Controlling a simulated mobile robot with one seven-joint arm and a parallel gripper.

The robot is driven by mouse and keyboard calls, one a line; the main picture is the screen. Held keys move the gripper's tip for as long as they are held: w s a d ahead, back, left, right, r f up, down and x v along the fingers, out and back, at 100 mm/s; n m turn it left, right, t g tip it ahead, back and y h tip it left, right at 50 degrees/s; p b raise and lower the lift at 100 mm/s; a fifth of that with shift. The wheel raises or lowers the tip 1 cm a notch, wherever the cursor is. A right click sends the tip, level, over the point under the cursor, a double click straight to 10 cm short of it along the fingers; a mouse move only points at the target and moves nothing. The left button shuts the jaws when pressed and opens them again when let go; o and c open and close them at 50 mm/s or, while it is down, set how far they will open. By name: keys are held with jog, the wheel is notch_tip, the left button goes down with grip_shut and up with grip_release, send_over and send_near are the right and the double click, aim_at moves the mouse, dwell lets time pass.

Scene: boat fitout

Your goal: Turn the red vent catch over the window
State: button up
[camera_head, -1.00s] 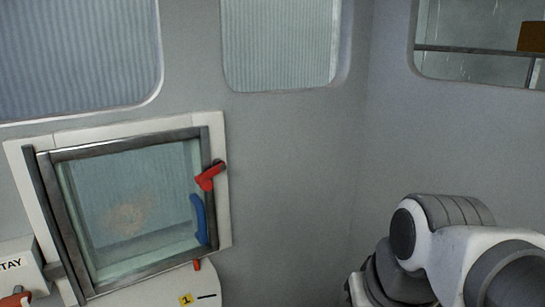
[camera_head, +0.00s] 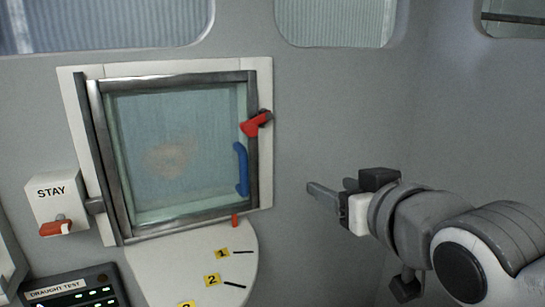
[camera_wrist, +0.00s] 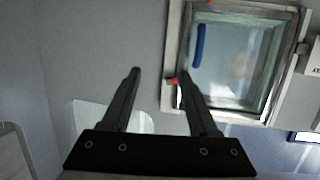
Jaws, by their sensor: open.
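The red catch (camera_head: 257,123) sits on the right side of the window frame (camera_head: 167,80), near its upper corner. Its red lever slants down to the left from a dark pivot. A blue handle (camera_head: 241,170) is below it on the window's right edge. My gripper (camera_head: 318,191) is right of the window and lower than the catch, with clear space between. In the wrist view my gripper (camera_wrist: 159,72) is open and empty. There the window appears upside down, and the red catch (camera_wrist: 171,80) shows beside the right finger, partly hidden by it.
A white STAY box (camera_head: 58,197) with a red lever is left of the window. Below are a white numbered plate (camera_head: 225,268) with a red pointer (camera_head: 235,220) and a dark draught test panel (camera_head: 75,285). The grey wall right of the window is bare.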

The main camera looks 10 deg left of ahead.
jog(key=a+r+n+t+y+b, duration=0.1)
jog(key=a+r+n+y+b, duration=0.15)
jog(key=a+y, duration=0.2)
send_near(253, 132)
jog(key=shift+m+h, duration=0.25)
jog(key=x, duration=0.9)
jog(key=shift+a+r, duration=0.15)
jog(key=shift+a, duration=0.05)
grip_shut()
